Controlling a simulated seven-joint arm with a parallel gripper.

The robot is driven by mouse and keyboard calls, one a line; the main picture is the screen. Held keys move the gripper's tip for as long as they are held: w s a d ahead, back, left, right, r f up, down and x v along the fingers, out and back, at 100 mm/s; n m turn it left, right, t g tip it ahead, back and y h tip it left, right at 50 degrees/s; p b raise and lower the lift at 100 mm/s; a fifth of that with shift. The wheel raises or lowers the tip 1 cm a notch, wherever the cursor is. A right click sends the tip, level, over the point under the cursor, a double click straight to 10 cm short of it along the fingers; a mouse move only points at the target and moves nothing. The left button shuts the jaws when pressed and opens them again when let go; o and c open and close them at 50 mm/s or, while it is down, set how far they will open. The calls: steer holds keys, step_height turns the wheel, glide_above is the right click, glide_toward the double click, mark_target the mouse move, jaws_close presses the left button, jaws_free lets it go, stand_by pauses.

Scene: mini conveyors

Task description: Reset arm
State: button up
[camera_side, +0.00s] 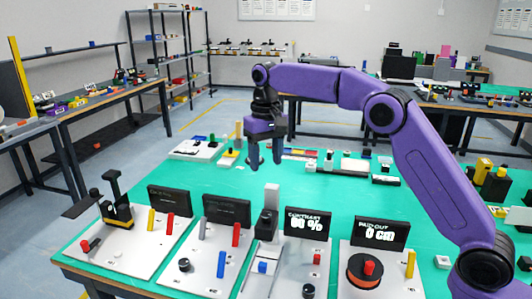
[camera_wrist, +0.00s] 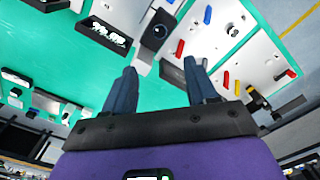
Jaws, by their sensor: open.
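My gripper (camera_side: 266,152) hangs from my purple arm above the middle of the green table (camera_side: 235,183), pointing down. Its two dark fingers are apart with nothing between them. In the wrist view the open fingers of my gripper (camera_wrist: 161,82) also show, with bare green table and part of a panel beyond them. The gripper touches none of the devices, as far as I can see.
Several white panels with small displays line the front edge, including the "CONTRAST" display (camera_side: 307,223) and the "PAID OUT" display (camera_side: 380,233). A grey post (camera_side: 271,196) rises near the gripper. Small devices (camera_side: 198,147) stand along the back edge. The green middle is mostly clear.

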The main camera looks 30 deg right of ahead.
steer(key=shift+r, duration=0.55)
steer(key=shift+s, duration=0.1)
steer(key=s+f+n, duration=0.1)
steer(key=s+n, duration=0.5)
steer(key=s, duration=1.4)
steer(key=s+d+f+n, duration=0.3)
steer(key=s+d, duration=0.3)
steer(key=s, duration=0.5)
steer(key=s+d+f+n, duration=0.3)
steer(key=s+d+f, duration=0.2)
steer(key=s, duration=0.6)
steer(key=shift+d+n, duration=0.3)
steer(key=shift+d, duration=0.4)
steer(key=shift+r, duration=0.1)
